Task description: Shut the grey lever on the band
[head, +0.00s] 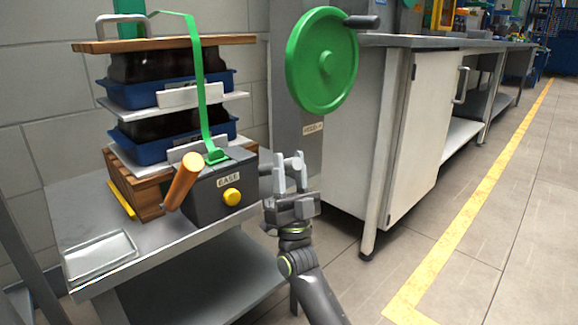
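A green band (200,90) runs over a stack of blue trays (165,94) and down to a grey tension box (213,206) marked EASE. The box has a yellow button (232,196) on its front. A lever with an orange-brown grip (184,181) tilts up from the box's left front. I cannot make out a separate grey lever on the band. My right gripper (290,170) points up to the right of the box, fingers apart and empty. It appears apart from the box and band. My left gripper is out of view.
The stack stands on a grey metal table (185,238), with a shallow metal tray (100,256) at its front left. A green handwheel (322,62) is mounted at the back, close above my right gripper. A long workbench (420,41) stands right; the floor there is open.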

